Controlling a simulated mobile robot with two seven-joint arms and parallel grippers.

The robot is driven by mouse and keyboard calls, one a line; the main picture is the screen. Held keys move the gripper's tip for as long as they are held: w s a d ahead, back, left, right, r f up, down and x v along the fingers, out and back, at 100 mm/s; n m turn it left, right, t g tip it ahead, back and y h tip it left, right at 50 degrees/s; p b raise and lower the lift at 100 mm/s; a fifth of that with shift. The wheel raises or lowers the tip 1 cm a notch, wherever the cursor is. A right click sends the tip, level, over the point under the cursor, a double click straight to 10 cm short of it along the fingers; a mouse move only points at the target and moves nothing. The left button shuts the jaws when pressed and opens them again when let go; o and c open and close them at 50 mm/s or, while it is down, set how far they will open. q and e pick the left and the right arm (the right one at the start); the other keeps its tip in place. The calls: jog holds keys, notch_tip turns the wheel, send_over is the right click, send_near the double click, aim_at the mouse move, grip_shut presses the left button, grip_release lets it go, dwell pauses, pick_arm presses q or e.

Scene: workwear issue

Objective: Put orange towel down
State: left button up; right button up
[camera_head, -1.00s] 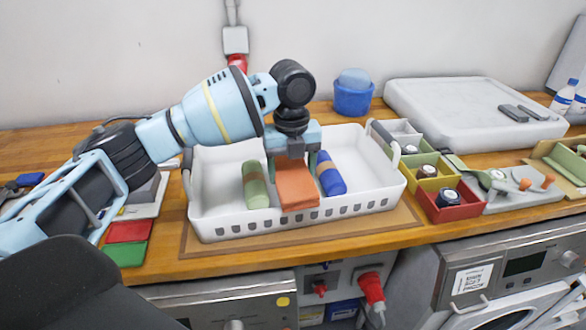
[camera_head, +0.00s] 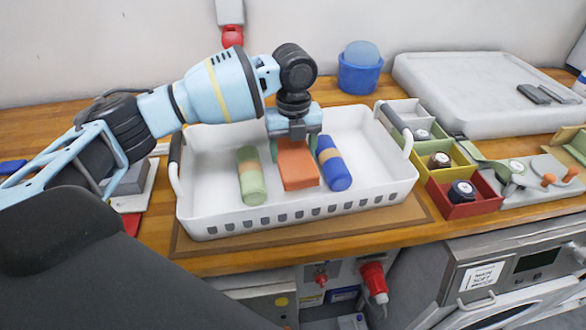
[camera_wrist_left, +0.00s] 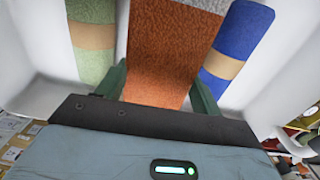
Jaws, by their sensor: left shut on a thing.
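The orange towel (camera_head: 298,172) is inside the white basket (camera_head: 210,220), between a green rolled towel (camera_head: 251,177) on its left and a blue rolled towel (camera_head: 334,164) on its right. My left gripper (camera_head: 295,148) is over the basket, pointing down, shut on the upper end of the orange towel. In the left wrist view the orange towel (camera_wrist_left: 160,75) lies between the two green fingers, with the green roll (camera_wrist_left: 92,40) and the blue roll (camera_wrist_left: 236,42) close on either side. Whether its underside touches the basket floor is hidden. My right gripper is out of view.
Small grey, yellow and red bins (camera_head: 470,207) with dark round items stand right of the basket. A blue bucket (camera_head: 359,77) is behind it, and a large pale tray (camera_head: 440,100) is at back right. The basket's handles and walls rise around the gripper.

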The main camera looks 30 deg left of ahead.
aim_at(293, 152)
pick_arm(q)
jog(key=shift+f, duration=2.95)
jog(key=o, duration=1)
jog(key=shift+f, duration=0.15)
notch_tip(293, 152, up, 12)
jog(key=shift+r, duration=0.15)
